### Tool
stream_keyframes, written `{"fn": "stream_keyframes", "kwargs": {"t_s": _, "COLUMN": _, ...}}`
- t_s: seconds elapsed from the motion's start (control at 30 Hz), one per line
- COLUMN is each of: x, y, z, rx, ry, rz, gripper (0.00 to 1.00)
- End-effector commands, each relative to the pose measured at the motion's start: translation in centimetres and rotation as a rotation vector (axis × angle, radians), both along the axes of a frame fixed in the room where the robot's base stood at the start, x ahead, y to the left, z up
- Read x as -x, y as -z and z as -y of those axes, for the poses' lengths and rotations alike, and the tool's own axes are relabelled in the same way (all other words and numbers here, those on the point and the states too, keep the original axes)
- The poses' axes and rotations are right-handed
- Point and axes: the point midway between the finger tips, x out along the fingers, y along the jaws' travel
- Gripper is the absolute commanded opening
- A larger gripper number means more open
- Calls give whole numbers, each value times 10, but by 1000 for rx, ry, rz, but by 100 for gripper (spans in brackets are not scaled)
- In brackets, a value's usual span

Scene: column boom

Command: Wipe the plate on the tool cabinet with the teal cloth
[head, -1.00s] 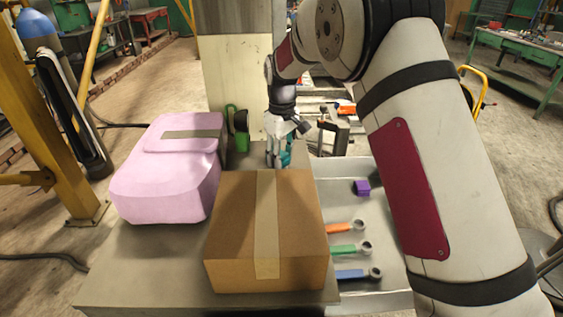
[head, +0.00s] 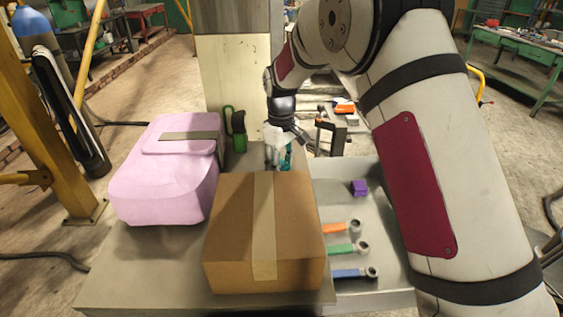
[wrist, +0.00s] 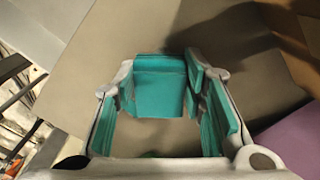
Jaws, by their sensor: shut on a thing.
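My gripper (head: 279,158) is low over the far part of the tool cabinet top (head: 150,262), just behind the cardboard box. In the wrist view my gripper (wrist: 163,108) is closed around a flat teal piece, which appears to be the teal cloth (wrist: 160,85). The finger pads are teal too, so the edges of the cloth are hard to tell from them. Teal also shows at the gripper in the head view. I cannot make out the plate in either view. The box hides part of the cabinet top, and I cannot tell whether the cloth touches a surface.
The cardboard box (head: 265,232) stands in front of my gripper. A pink bag (head: 168,172) lies to the left, with a green tool (head: 238,132) behind it. An open drawer at right holds a purple block (head: 359,188) and orange, green and blue wrenches (head: 350,250).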

Motion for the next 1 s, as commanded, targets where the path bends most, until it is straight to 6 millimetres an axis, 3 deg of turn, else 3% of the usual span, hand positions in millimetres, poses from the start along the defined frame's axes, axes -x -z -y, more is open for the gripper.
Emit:
{"fn": "stream_keyframes", "kwargs": {"t_s": 0.33, "x": 0, "y": -6, "z": 0, "rx": -1, "ry": 0, "rz": 1, "gripper": 15}}
{"fn": "stream_keyframes", "kwargs": {"t_s": 1.0, "x": 0, "y": -60, "z": 0, "rx": -1, "ry": 1, "rz": 1, "gripper": 15}}
